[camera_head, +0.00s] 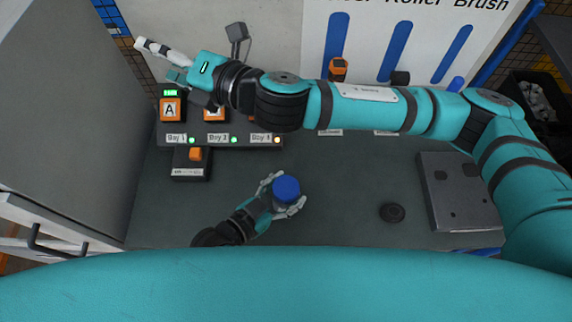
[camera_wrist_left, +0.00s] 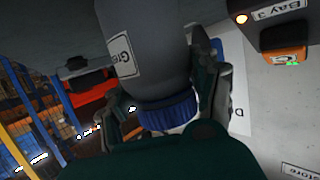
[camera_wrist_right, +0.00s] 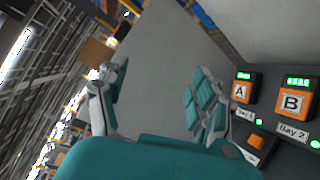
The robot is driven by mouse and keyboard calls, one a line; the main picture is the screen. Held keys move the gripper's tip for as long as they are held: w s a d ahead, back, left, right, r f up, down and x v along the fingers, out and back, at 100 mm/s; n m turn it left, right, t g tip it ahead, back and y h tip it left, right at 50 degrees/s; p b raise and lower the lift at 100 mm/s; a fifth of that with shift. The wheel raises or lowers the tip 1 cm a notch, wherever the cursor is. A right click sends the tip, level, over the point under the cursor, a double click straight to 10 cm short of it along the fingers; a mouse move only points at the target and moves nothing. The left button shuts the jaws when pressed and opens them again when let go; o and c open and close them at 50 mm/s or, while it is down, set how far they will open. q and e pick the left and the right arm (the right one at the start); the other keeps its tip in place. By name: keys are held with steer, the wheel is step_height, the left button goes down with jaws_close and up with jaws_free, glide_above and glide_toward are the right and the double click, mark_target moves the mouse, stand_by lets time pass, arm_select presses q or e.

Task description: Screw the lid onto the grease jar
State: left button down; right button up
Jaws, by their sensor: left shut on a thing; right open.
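The grease jar (camera_wrist_left: 155,45) is grey with a white label, only partly readable. A blue ribbed lid (camera_head: 286,188) sits at its top in the head view; it also shows in the left wrist view (camera_wrist_left: 167,112). I cannot tell how tightly it sits. My left gripper (camera_head: 289,191) is shut on the jar, one finger on each side, over the front middle of the bench. My right gripper (camera_head: 156,60) is open and empty, high at the back left, away from the jar. In the right wrist view its fingers (camera_wrist_right: 158,85) are apart with nothing between them.
Orange bay units (camera_head: 170,109) stand on a labelled rail at the back left. A small dark device (camera_head: 190,166) sits before them. A black round part (camera_head: 392,212) and a grey plate (camera_head: 456,190) lie at the right. A grey cabinet (camera_head: 70,100) closes off the left.

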steer(key=w+d+f+m+h, duration=0.2)
steer(key=d+f+m+h, duration=0.25)
steer(key=f+m, duration=0.3)
steer(key=m+g+h, duration=0.8)
steer(key=m+h, duration=0.1)
steer(key=h, duration=0.1)
glide_above(286, 187)
steer(key=f, duration=1.1)
steer(key=shift+w+a, duration=0.35)
steer(key=shift+s+d+g, duration=0.3)
steer(key=shift+s+d, duration=0.1)
steer(key=shift+f, duration=0.1)
steer(key=shift+f, duration=3.95)
steer(key=shift+c, duration=0.4)
